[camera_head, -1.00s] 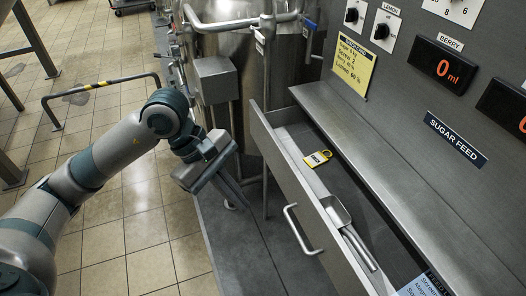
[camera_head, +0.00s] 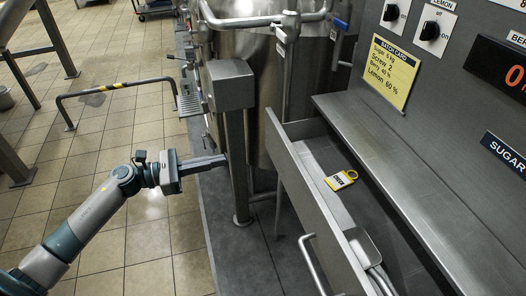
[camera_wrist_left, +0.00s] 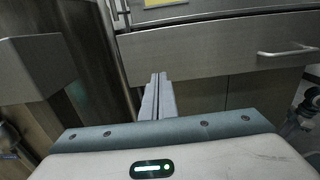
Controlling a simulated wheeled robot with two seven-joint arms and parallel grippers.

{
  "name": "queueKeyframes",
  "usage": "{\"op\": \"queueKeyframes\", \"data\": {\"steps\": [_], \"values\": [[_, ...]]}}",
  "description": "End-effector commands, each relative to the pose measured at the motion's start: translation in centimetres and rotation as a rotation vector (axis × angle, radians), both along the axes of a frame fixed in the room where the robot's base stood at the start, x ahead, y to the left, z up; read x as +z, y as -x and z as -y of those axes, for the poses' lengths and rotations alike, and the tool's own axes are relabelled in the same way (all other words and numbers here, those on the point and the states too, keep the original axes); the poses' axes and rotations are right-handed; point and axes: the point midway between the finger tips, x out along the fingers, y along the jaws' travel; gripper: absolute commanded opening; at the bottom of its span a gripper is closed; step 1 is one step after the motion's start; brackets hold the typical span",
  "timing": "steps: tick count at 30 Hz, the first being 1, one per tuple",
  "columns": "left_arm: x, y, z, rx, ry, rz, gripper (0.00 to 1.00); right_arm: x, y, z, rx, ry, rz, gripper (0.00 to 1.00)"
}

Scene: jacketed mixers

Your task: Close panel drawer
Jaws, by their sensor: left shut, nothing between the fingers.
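The panel drawer (camera_head: 302,205) stands pulled out from the grey panel. A yellow tag (camera_head: 341,180) and a metal scoop (camera_head: 364,250) lie in it. Its bar handle (camera_head: 312,262) is on the front face. My left gripper (camera_head: 224,160) is shut and empty, left of the drawer front and apart from it, pointing right. In the left wrist view the shut fingers (camera_wrist_left: 158,84) point toward the drawer front (camera_wrist_left: 215,50), with the handle (camera_wrist_left: 287,51) to the right. My right gripper is not in view.
A steel mixer vessel (camera_head: 268,90) with a grey box (camera_head: 229,84) on a post stands behind my left gripper. A ledge (camera_head: 390,150) runs above the drawer. The tiled floor at left is open, with a low striped rail (camera_head: 118,88).

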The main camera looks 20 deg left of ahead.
Motion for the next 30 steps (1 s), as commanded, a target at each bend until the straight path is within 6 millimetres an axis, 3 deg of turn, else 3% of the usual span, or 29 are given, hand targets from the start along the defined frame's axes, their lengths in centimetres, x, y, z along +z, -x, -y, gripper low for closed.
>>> {"op": "queueKeyframes", "data": {"steps": [17,30], "values": [[0.1,-0.7,1.0,-0.002,0.000,0.000,0.00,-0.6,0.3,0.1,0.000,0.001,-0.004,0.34],[0.5,-4.4,6.2,-0.004,0.002,0.001,0.00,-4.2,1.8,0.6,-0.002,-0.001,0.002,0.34]]}}
